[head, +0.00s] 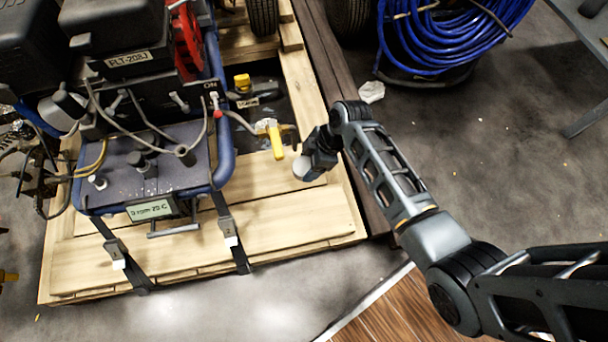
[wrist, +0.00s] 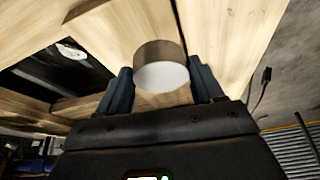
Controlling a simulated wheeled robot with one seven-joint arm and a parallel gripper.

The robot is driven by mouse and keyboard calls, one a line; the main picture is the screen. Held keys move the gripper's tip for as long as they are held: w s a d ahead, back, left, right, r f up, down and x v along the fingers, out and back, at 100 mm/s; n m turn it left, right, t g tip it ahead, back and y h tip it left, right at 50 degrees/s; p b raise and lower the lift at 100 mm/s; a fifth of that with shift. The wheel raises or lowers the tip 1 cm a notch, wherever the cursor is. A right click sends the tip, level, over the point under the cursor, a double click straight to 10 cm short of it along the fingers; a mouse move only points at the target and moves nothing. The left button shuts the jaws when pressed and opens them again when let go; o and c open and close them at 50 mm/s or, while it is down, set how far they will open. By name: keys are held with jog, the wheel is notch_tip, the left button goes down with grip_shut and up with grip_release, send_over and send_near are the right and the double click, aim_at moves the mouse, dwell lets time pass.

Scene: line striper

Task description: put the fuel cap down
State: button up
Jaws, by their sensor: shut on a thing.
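The fuel cap is a short round piece with a pale face. In the wrist view the fuel cap (wrist: 162,70) sits between the two fingers of my gripper (wrist: 163,85), which is shut on it. In the head view my gripper (head: 308,165) is at the right part of the wooden pallet (head: 290,222), with the pale cap (head: 305,170) at its tip, low over the planks. I cannot tell whether the cap touches the wood.
The line striper machine (head: 150,165) stands strapped on the pallet to the left. A yellow-handled valve (head: 275,138) is close left of my gripper. A coiled blue hose (head: 450,40) is at the upper right. The front planks are bare between the straps and the right edge.

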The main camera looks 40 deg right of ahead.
jog(key=shift+w+a+f, duration=0.1)
jog(key=shift+a+f, duration=0.4)
jog(key=shift+a, duration=0.25)
jog(key=shift+a+f, duration=0.1)
jog(key=shift+f, duration=0.1)
jog(key=shift+f+b, duration=1.3)
jog(key=shift+f, duration=0.45)
jog(key=shift+f, duration=0.15)
jog(key=o, duration=1.1)
jog(key=p+v, duration=0.5)
jog(key=v, duration=0.7)
